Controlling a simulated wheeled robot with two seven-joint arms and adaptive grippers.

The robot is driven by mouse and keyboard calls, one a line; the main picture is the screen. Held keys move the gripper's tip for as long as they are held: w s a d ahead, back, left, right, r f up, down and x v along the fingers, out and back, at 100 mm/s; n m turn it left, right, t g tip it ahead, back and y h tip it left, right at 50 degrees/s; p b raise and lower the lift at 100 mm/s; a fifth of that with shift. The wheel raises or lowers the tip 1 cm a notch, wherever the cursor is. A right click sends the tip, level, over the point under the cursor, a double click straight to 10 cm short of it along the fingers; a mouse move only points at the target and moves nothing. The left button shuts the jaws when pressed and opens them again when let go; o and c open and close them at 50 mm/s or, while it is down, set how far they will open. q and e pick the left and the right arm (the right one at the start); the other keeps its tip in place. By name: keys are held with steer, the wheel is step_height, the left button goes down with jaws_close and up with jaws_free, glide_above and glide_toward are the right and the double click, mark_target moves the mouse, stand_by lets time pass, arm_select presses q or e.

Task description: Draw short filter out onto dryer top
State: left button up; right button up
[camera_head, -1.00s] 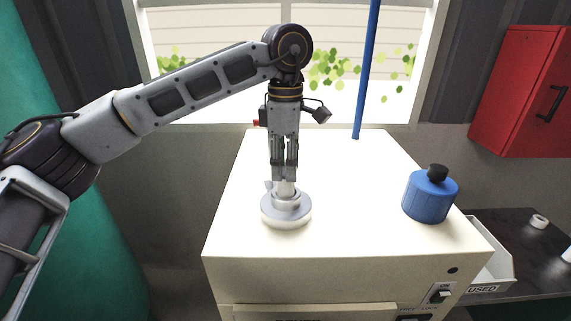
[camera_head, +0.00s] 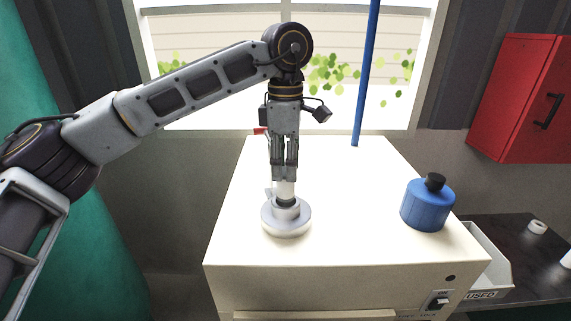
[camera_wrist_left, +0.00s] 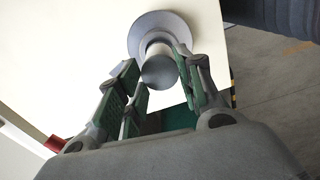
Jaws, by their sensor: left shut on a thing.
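The short filter (camera_head: 286,188) is a pale upright cylinder with a dark band below it. It stands in the round grey-white collar (camera_head: 287,224) on the dryer top (camera_head: 345,200). My left gripper (camera_head: 285,176) points straight down and is shut on the filter's upper part. In the left wrist view the filter's round grey end (camera_wrist_left: 160,72) shows between the fingers, with the wide collar (camera_wrist_left: 150,22) beyond it. The filter's lower end is hidden in the collar. My right gripper is not in view.
A blue cylinder with a black knob (camera_head: 427,206) stands on the dryer top at the right. The blue pole (camera_head: 366,75) rises at the back. A white tray marked USED (camera_head: 495,270) is beside the dryer. The dryer top between collar and blue cylinder is clear.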

arm_select(q)
steer(key=shift+r, duration=0.25)
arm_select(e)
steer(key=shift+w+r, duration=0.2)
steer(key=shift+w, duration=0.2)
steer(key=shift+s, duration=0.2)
arm_select(q)
steer(key=shift+r, duration=0.15)
steer(key=shift+r+p, duration=1.2)
steer(key=shift+r, duration=0.2)
steer(key=shift+r+p, duration=0.35)
steer(key=shift+r, duration=0.1)
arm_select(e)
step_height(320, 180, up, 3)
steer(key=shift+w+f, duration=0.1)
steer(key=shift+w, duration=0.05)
